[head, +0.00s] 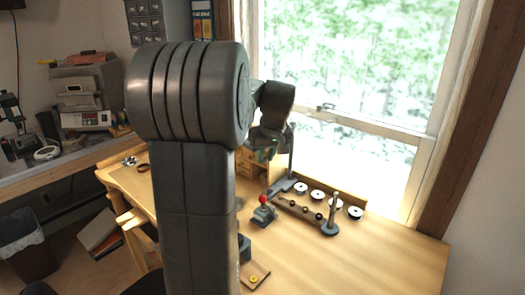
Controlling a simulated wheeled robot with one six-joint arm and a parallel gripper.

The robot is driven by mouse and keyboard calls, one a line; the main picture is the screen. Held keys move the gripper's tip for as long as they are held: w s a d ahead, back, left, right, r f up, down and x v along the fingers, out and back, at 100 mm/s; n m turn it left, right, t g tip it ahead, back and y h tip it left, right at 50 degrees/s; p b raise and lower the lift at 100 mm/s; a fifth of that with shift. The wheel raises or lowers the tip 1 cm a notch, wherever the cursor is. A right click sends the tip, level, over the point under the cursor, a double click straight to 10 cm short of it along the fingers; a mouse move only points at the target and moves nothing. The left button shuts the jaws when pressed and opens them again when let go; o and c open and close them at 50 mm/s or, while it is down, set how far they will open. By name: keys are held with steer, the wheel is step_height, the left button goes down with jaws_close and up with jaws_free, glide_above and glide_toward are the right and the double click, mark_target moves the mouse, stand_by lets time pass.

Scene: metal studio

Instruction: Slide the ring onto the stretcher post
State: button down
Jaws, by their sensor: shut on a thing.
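My gripper (266,152) hangs over the bench at the far end of my arm, partly hidden by an arm link. It is shut on what I take to be the ring, too small and covered to make out. A pale upright post (334,207) on a round dark base stands on the bench, below and to the right of my gripper. I cannot tell for certain which is the stretcher post. The gripper is apart from the pale post.
A red-knobbed lever device (263,208) stands on the wooden bench (385,255). A row of white-topped discs (317,195) lies behind the posts, along a low wooden back edge. A small board with a yellow round piece (254,278) lies in front. The right bench top is clear.

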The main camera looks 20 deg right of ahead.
mark_target(265, 182)
steer(key=shift+s+f+b, duration=0.2)
steer(key=shift+f+b, duration=0.15)
steer(key=shift+f, duration=0.05)
steer(key=shift+f+b, duration=1.45)
steer(key=shift+f, duration=0.45)
steer(key=shift+f+b, duration=1.05)
steer(key=shift+f, duration=0.6)
steer(key=c, duration=1.2)
jaws_free()
steer(key=shift+r, duration=0.1)
steer(key=v, duration=1.3)
steer(key=shift+s+r+b, duration=0.2)
steer(key=shift+r+b, duration=0.05)
steer(key=shift+b, duration=0.15)
steer(key=shift+f, duration=0.15)
